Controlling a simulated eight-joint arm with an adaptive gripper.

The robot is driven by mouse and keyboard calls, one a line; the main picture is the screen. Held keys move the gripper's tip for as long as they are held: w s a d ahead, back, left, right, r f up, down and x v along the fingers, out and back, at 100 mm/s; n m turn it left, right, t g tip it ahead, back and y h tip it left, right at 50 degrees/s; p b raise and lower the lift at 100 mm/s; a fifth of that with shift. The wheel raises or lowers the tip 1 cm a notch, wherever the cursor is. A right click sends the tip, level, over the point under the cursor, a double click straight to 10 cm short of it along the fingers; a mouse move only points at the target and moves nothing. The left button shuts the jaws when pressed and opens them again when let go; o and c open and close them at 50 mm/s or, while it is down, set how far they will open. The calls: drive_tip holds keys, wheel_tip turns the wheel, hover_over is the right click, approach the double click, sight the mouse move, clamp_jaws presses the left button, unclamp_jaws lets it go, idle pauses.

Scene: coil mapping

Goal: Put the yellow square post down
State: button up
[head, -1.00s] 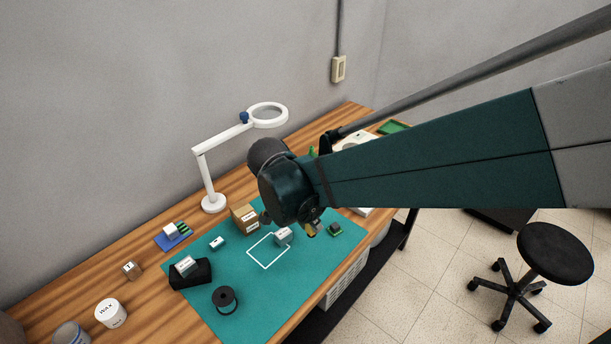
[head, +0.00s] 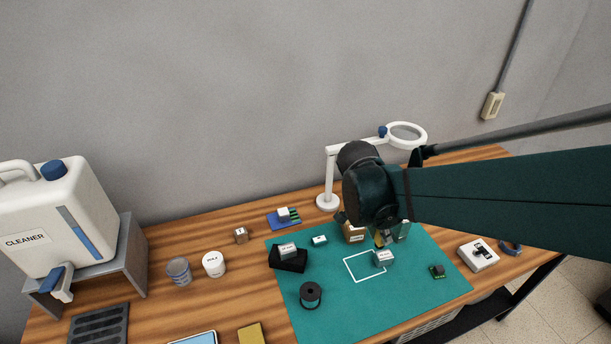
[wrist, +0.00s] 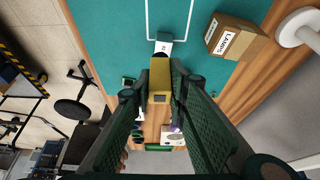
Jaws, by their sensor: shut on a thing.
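A white labelled block (head: 385,256) sits at that side of the outline. I cannot tell whether the post touches the mat.
A cardboard box (head: 354,234) stands just behind the outline, close to my gripper. A black holder (head: 289,265) and a black spool (head: 310,294) are on the mat's left part. A small green board (head: 437,271) lies at right. The mat's front is mostly clear.

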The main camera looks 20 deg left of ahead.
drive_tip(key=a+r+n+p, duration=0.1)
drive_tip(key=a+n+p, duration=0.15)
drive_tip(key=a, duration=1.45)
drive_tip(key=s+a+n+y+p, duration=0.1)
drive_tip(key=s+a, duration=0.5)
drive_tip(key=a, duration=0.7)
drive_tip(key=s+a+f+n+y+p, duration=0.1)
drive_tip(key=s+a+n, duration=0.2)
drive_tip(key=a, duration=1)
drive_tip(key=s+a+f+n+t+y+p, duration=0.1)
drive_tip(key=s+a+n, duration=0.1)
drive_tip(key=s+a, duration=0.7)
drive_tip(key=a, duration=0.3)
drive_tip(key=shift+s+a+p, duration=0.15)
drive_tip(key=shift+a+p, duration=0.25)
drive_tip(key=shift+f, duration=3.15)
drive_tip(key=shift+f, duration=0.1)
drive_tip(key=shift+f, duration=1.75)
drive_tip(key=shift+f+b, duration=0.15)
drive_tip(key=shift+b, duration=0.2)
